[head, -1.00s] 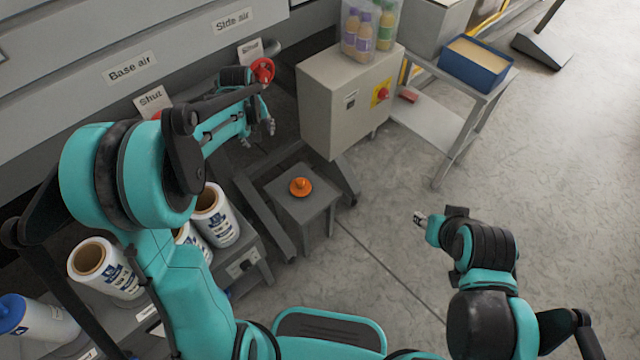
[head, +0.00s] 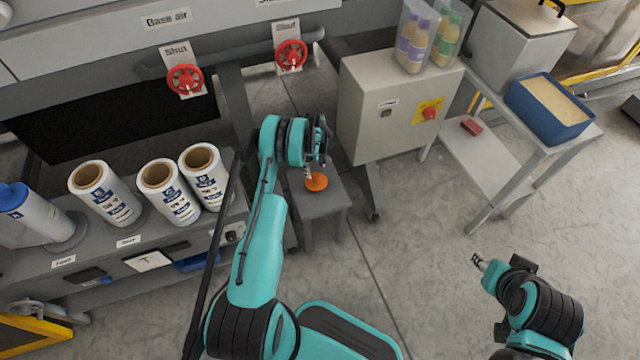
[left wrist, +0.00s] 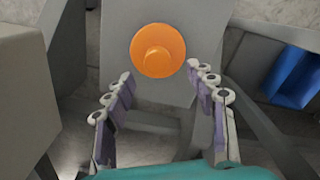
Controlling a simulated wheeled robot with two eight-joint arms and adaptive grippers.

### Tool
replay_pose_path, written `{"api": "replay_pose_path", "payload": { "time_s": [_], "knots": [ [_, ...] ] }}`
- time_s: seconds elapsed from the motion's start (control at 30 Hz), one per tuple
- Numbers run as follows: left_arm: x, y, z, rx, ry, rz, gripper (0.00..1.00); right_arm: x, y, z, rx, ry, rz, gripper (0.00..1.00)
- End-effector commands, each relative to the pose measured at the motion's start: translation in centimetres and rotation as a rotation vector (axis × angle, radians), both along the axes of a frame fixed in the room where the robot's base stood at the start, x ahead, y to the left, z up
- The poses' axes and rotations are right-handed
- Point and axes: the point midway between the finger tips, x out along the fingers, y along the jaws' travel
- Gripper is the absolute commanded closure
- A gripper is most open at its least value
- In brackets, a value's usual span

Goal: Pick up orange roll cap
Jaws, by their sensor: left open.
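The orange roll cap (head: 317,182) lies on top of a small grey stool (head: 318,204) in the head view. In the left wrist view the cap (left wrist: 158,50) is a round disc with a raised knob, just beyond the fingertips. My left gripper (head: 312,165) is over the stool beside the cap, partly hidden by its own wrist. In the left wrist view its two fingers (left wrist: 160,82) are spread apart with nothing between them. My right gripper (head: 478,262) is over open floor, far right of the stool; its finger opening is too small to tell.
A grey control cabinet (head: 388,112) stands right behind the stool. White film rolls (head: 170,192) stand on a bench at left. Red valve wheels (head: 290,54) are on the machine behind. A trolley (head: 488,160) holds a blue bin (head: 550,112). The floor between stool and trolley is clear.

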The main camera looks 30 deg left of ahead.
Motion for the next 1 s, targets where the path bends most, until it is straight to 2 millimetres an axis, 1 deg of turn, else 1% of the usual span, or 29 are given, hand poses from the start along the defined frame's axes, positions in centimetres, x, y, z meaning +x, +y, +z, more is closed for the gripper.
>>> {"api": "replay_pose_path", "payload": {
  "time_s": [0.03,0.17,0.3,0.4,0.5,0.67,0.77,0.8,0.87,0.9,1.0],
  "knots": [
    [0.0,0.0,-0.8,0.0,0.0,-0.001,0.44,0.0,0.0,-0.4,0.0,0.0,0.0,0.6],
    [0.1,-0.2,-1.9,0.0,-0.001,-0.002,0.44,0.0,0.0,-1.1,0.0,0.0,0.0,0.6],
    [0.2,-0.4,-4.2,0.0,-0.001,-0.002,0.44,0.0,0.0,-2.6,0.0,0.0,0.0,0.6],
    [0.2,-0.4,-5.5,0.001,-0.001,-0.002,0.44,0.0,0.0,-3.2,0.0,0.0,0.0,0.6],
    [0.2,-0.4,-5.9,0.001,-0.001,-0.002,0.44,0.0,0.0,-3.2,0.0,0.0,0.0,0.6],
    [0.2,-0.4,-5.8,0.001,-0.001,-0.003,0.44,0.0,0.0,-3.1,0.0,0.0,0.0,0.6],
    [0.2,-0.4,-5.8,0.001,-0.001,-0.003,0.68,0.0,0.0,-3.1,0.0,0.0,0.0,0.6],
    [0.2,-0.4,-5.7,0.001,-0.001,-0.003,0.78,0.0,0.0,-3.1,0.0,0.0,0.0,0.6],
    [0.2,-0.4,-5.7,0.001,-0.001,-0.003,0.94,0.0,0.0,-3.1,0.0,0.0,0.0,0.6],
    [0.2,-0.4,-5.7,0.001,-0.001,-0.003,1.0,0.0,0.0,-3.1,0.0,0.0,0.0,0.6],
    [0.2,-0.4,-5.7,0.001,-0.001,-0.003,1.0,0.0,0.0,-3.1,0.0,0.0,0.0,0.6]
  ]
}}
